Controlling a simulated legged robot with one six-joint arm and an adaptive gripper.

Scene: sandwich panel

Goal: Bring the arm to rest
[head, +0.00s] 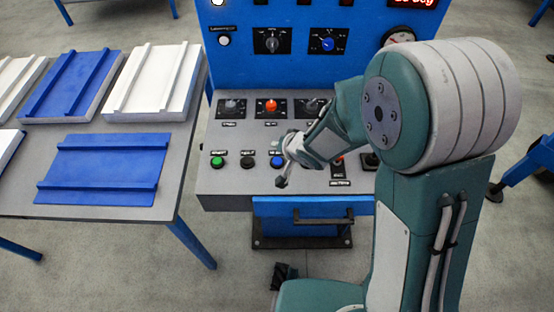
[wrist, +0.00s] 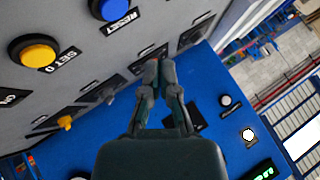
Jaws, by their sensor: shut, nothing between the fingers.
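My arm reaches in from the right in the head view, bent over the grey control desk (head: 222,186). The blue RESET button (wrist: 110,8) and the yellow button (wrist: 37,52) lie to the left of the fingers there. I cannot tell whether the fingertips touch the desk.
A green button (head: 218,162) and a black button (head: 248,162) sit left of my gripper. An orange knob (head: 271,105) is behind them. A blue upright panel (head: 290,70) stands at the back. A table (head: 190,130) with blue and white panels is left. A drawer (head: 285,207) is below.

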